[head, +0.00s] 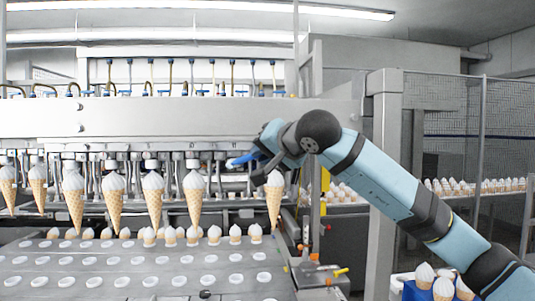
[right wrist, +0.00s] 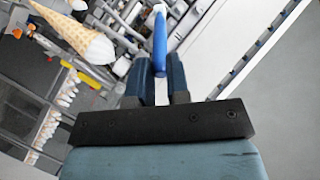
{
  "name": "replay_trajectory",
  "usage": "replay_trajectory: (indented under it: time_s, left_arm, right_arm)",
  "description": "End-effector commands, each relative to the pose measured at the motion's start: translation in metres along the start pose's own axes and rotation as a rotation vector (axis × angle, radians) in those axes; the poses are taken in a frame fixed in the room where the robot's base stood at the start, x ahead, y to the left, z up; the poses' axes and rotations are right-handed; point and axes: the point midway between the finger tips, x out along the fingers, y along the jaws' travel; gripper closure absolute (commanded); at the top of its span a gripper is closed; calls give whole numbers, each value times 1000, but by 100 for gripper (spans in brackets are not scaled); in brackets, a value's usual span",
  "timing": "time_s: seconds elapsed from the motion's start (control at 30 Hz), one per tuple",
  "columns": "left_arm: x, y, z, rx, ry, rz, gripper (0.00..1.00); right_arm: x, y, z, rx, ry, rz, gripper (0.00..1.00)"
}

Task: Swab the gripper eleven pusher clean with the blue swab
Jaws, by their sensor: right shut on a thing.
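My right gripper (head: 262,155) reaches in from the right to the row of cone grippers on the machine. It is shut on the blue swab (head: 241,160), which points left in the head view. In the right wrist view the swab (right wrist: 160,42) stands out between the two fingers (right wrist: 160,82). The swab's end is near an empty place in the hanging row, between a cone (head: 194,197) on the left and a cone (head: 274,200) on the right. I cannot tell whether it touches a pusher, nor read any gripper number. My left gripper is not in view.
Several filled cones hang along the machine. Below is a holed tray plate (head: 140,270) with cones at its back edge. A metal post (head: 384,180) and a mesh fence (head: 500,130) stand right. A blue crate with cones (head: 425,276) is at lower right.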

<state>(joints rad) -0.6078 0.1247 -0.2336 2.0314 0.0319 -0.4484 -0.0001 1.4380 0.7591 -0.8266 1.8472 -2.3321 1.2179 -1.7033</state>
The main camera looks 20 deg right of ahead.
Motion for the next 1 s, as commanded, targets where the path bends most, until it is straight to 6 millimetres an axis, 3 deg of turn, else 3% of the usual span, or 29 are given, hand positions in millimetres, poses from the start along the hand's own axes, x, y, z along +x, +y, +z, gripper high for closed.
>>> replay_trajectory:
  time_s: [0.27,0.57,1.0]
  left_arm:
    - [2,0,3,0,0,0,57]
    - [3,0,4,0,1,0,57]
    - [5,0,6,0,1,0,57]
  right_arm:
    - [-6,10,-7,2,2,3,100]
    - [-1,0,1,0,1,0,100]
    - [-5,7,-5,0,0,1,100]
